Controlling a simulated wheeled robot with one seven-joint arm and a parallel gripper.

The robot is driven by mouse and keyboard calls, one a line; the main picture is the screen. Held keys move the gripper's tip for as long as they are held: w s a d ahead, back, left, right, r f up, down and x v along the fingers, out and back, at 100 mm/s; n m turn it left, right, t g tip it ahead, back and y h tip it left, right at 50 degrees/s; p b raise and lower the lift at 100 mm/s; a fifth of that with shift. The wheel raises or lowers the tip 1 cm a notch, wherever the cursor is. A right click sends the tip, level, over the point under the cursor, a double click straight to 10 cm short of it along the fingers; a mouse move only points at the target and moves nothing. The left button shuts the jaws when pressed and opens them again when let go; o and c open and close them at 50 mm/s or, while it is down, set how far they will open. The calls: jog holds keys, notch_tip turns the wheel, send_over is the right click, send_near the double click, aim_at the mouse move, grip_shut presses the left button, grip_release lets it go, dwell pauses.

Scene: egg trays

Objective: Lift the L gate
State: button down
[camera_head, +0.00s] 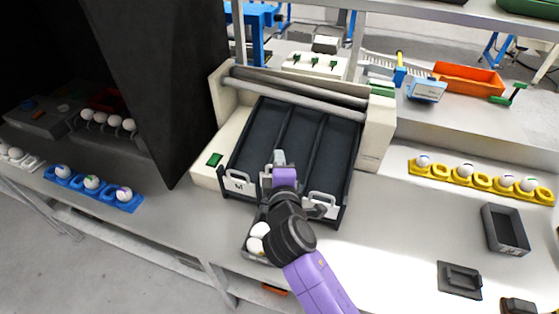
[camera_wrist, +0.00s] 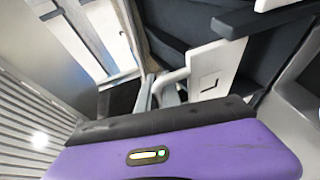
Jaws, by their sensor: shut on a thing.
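The L gate (camera_wrist: 210,82), a white plate with a dark letter mark and a white loop handle (camera_wrist: 172,77), shows close up in the wrist view, just beyond my purple gripper body. In the head view my gripper (camera_head: 279,165) is at the front of the middle lane of the dark three-lane tray (camera_head: 262,125). It is shut on the L gate. A white gate marked M (camera_head: 239,183) stands at the left lane, and another white gate (camera_head: 322,204) at the right lane.
A blue egg tray (camera_head: 78,191) is at left, a yellow one (camera_head: 483,182) at right. A grey bin (camera_head: 505,229) stands at far right.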

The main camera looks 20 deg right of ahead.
jog(key=c, duration=1.8)
grip_release()
jog(key=b+v, duration=0.1)
jog(key=v, duration=0.6)
jog(key=shift+s, duration=0.4)
jog(key=shift+a+r, duration=0.15)
